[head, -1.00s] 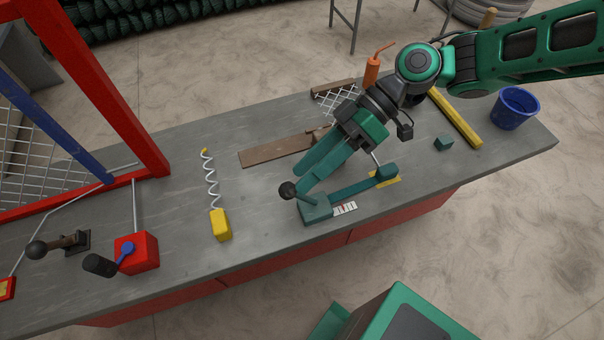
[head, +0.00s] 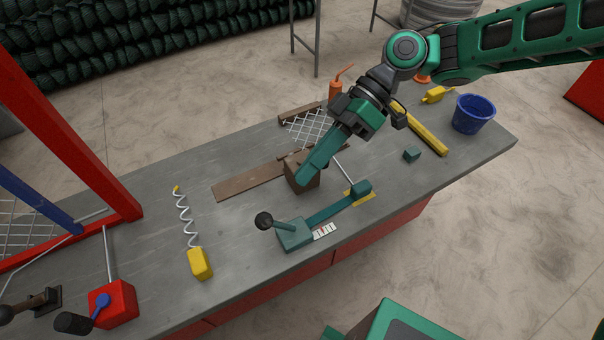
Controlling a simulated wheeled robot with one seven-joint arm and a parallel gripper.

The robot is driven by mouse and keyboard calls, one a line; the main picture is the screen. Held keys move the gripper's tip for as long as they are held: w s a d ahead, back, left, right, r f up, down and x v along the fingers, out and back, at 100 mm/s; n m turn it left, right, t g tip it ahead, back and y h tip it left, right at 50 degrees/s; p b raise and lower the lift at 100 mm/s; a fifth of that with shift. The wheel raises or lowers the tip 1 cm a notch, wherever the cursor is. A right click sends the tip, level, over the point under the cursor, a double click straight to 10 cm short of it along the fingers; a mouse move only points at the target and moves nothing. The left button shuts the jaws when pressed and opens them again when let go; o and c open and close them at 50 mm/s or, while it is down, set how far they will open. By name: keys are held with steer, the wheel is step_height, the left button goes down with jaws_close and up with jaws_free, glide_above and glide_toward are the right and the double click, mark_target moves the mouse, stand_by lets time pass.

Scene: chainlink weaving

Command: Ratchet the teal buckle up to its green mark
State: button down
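The teal buckle (head: 295,235) sits on the grey bench near its front edge. Its lever ends in a black ball knob (head: 264,221) and leans to the left. A teal bar (head: 330,208) runs from it to a small teal block (head: 361,188) on a yellow base. A white scale strip (head: 324,231) lies beside the buckle; I cannot make out a green mark on it. My gripper (head: 303,182) is behind and above the buckle, apart from the knob, in front of a brown block (head: 309,181). Its finger gap is not clear.
Behind lie a brown plank (head: 247,182) and a wire mesh piece (head: 308,127). A yellow bar (head: 422,131), small teal cube (head: 411,154) and blue bucket (head: 473,113) are at right. A yellow block with a spring (head: 200,263) and red box (head: 112,303) are at left.

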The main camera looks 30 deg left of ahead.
steer(key=d+r+m+t+y, duration=0.1)
steer(key=d+r+m+t, duration=0.35)
steer(key=m+t, duration=0.2)
glide_above(280, 223)
steer(key=w, duration=0.2)
steer(key=shift+m+y, duration=0.3)
steer(key=shift+m, duration=0.05)
steer(key=shift+s+d+f, duration=0.1)
steer(key=shift+f, duration=2)
steer(key=shift+s+d+f, duration=0.1)
steer(key=shift+f, duration=1.95)
steer(key=shift+s+a, duration=0.1)
